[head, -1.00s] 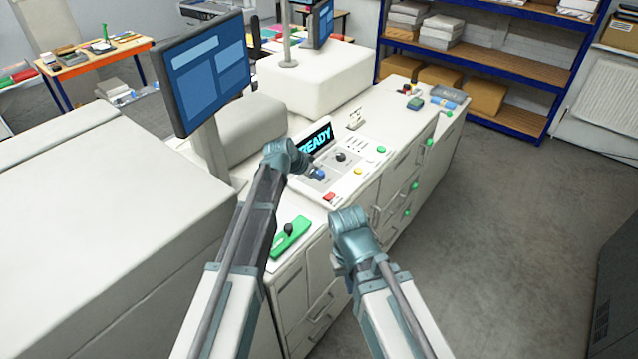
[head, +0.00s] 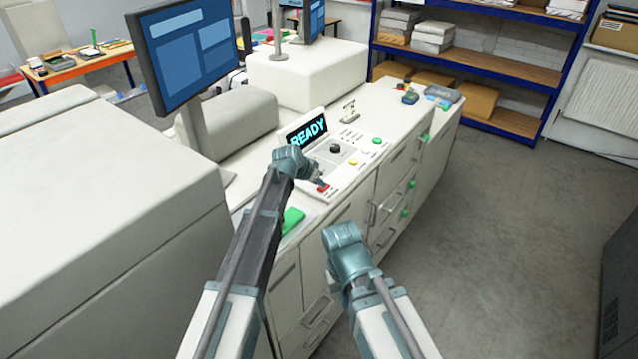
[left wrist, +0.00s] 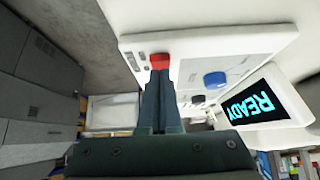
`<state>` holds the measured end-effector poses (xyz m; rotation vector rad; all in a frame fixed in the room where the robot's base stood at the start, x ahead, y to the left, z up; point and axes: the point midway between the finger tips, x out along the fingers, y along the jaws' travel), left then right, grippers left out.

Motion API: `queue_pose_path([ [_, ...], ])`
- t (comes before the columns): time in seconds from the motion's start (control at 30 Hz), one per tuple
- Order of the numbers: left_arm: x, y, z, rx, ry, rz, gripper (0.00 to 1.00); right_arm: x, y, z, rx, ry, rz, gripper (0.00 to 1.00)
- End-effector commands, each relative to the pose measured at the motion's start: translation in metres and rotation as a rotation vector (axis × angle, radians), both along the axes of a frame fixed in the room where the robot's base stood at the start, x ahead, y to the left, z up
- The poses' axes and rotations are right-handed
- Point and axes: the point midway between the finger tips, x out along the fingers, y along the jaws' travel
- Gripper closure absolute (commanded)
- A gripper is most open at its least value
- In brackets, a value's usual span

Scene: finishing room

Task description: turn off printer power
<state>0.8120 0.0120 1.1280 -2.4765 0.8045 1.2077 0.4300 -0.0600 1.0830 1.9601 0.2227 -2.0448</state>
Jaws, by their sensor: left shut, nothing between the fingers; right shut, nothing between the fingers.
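The printer's control panel (head: 352,160) is a white slanted console with a lit display (head: 306,131) reading READY. A red button (head: 323,187) sits at its near corner; it also shows in the left wrist view (left wrist: 158,61). My left gripper (head: 319,182) is shut and empty, its fingertips at the red button. In the left wrist view the fingertips (left wrist: 158,73) overlap the button's edge; I cannot tell whether they press it. A blue button (left wrist: 215,79) is beside it. My right gripper (head: 335,275) is shut and empty, low before the cabinet front, its fingertips mostly hidden.
A green object (head: 292,221) lies partly behind my left arm. Floor (head: 500,220) on the right is clear.

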Motion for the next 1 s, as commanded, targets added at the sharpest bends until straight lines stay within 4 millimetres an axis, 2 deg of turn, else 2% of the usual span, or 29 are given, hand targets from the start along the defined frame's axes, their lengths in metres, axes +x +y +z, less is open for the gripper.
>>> queue_pose_path([
  [0.37,0.0,0.0,-0.002,0.0,0.0,0.0,1.0,0.0,0.0,-0.002,0.0,0.0,0.001,1.0],
  [0.53,-0.003,0.002,-0.013,-0.001,-0.001,0.0,1.0,0.0,0.0,-0.013,-0.001,0.0,0.003,1.0],
  [1.0,-0.002,0.002,-0.001,-0.001,-0.001,0.0,1.0,0.0,0.0,-0.001,0.0,0.0,0.003,1.0],
])
